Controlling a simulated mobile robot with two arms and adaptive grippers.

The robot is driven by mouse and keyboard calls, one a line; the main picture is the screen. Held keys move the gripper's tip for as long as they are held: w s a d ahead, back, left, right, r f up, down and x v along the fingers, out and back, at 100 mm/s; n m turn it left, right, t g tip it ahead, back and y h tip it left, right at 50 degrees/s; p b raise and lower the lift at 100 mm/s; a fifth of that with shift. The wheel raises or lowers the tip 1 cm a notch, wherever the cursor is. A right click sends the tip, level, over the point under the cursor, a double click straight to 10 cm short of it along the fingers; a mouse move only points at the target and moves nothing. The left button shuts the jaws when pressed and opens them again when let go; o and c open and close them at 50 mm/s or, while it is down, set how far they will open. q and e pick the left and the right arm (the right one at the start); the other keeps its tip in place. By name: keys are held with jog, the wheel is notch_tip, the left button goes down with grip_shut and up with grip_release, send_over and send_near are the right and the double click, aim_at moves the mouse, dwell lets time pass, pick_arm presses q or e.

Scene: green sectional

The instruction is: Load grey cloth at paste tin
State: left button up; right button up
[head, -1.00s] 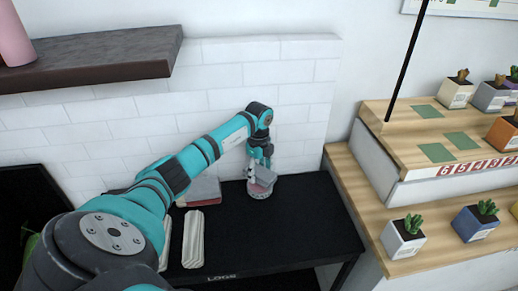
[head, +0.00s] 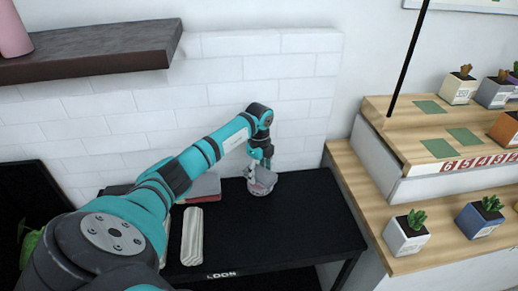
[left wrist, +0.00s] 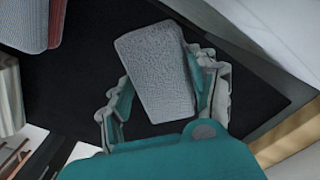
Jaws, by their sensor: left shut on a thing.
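My left gripper (head: 261,164) points down over the black table, shut on the grey cloth (left wrist: 158,70). In the left wrist view the cloth is a stiff-looking, textured grey piece between the fingers of my left gripper (left wrist: 165,82). In the head view the cloth (head: 266,176) is small, right at a round greyish tin (head: 260,189), which looks like the paste tin. The cloth overlaps the tin's top; I cannot tell whether they touch. In the left wrist view the tin is not visible. My right gripper is not in view.
A grey-and-red book-like object (head: 201,187) and a pale ribbed bundle (head: 192,236) lie left of the tin on the black table (head: 290,235). A wooden stepped stand (head: 362,190) with potted cacti is at right. The table's front right is clear.

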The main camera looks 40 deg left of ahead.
aim_at(259, 172)
pick_arm(q)
jog(key=shift+f, duration=0.5)
dwell(0.3)
jog(key=shift+f, duration=0.1)
dwell(1.2)
notch_tip(259, 172, up, 7)
jog(key=p, duration=0.6)
dwell(0.7)
